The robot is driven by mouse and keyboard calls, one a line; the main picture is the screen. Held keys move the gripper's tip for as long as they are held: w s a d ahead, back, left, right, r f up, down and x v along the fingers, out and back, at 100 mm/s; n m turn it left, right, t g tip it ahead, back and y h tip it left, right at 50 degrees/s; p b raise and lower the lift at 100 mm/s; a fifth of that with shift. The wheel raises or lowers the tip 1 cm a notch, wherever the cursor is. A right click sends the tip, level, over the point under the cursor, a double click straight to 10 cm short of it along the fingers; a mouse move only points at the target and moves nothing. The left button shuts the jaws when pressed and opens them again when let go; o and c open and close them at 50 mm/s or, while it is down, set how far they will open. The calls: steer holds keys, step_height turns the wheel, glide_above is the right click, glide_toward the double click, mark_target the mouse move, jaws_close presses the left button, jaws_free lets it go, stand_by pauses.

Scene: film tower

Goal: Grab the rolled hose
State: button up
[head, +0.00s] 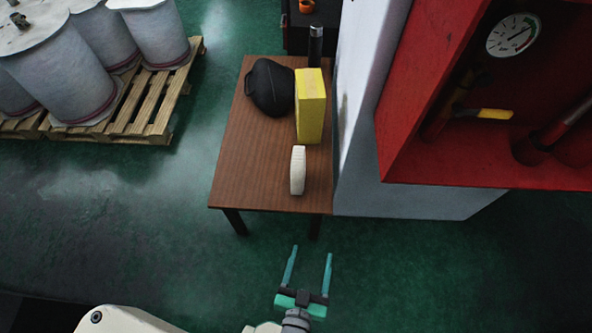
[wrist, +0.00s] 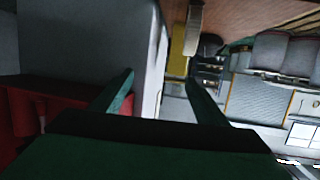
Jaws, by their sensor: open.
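The rolled hose (head: 298,170) looks like a narrow off-white roll standing on edge near the front of a brown wooden table (head: 240,180). In the wrist view the pale roll (wrist: 193,30) shows at the top, right of centre, beyond the fingers. My gripper (head: 312,251) has two teal fingers spread apart with nothing between them. It is in front of the table's near edge, apart from the hose, with its fingers pointing toward the table. The gripper also shows in the wrist view (wrist: 160,78).
A yellow block (head: 312,105) and a black rounded case (head: 270,88) stand behind the hose. A grey wall with a red cabinet (head: 400,150) borders the table's right side. A wooden pallet (head: 155,110) with large drums is at left. Green floor before the table is clear.

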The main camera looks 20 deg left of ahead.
steer(key=w+a+f+n+y, duration=0.1)
steer(key=w+a+f, duration=0.2)
steer(key=w, duration=0.3)
steer(key=w+a+f, duration=0.2)
steer(key=w+a, duration=0.1)
steer(key=w, duration=0.4)
steer(key=n+g+y, duration=0.1)
glide_toward(298, 159)
steer(key=shift+w+a+f, duration=0.15)
steer(key=shift+w+f, duration=0.05)
steer(key=shift+f, duration=0.7)
steer(key=x, duration=0.4)
steer(key=shift+w+a+f, duration=0.1)
steer(key=shift+w, duration=0.1)
steer(key=shift+x, duration=3)
steer(key=shift+f, duration=0.15)
steer(key=shift+c, duration=0.3)
jaws_close()
steer(key=shift+w+r, duration=0.1)
steer(key=shift+r, duration=0.1)
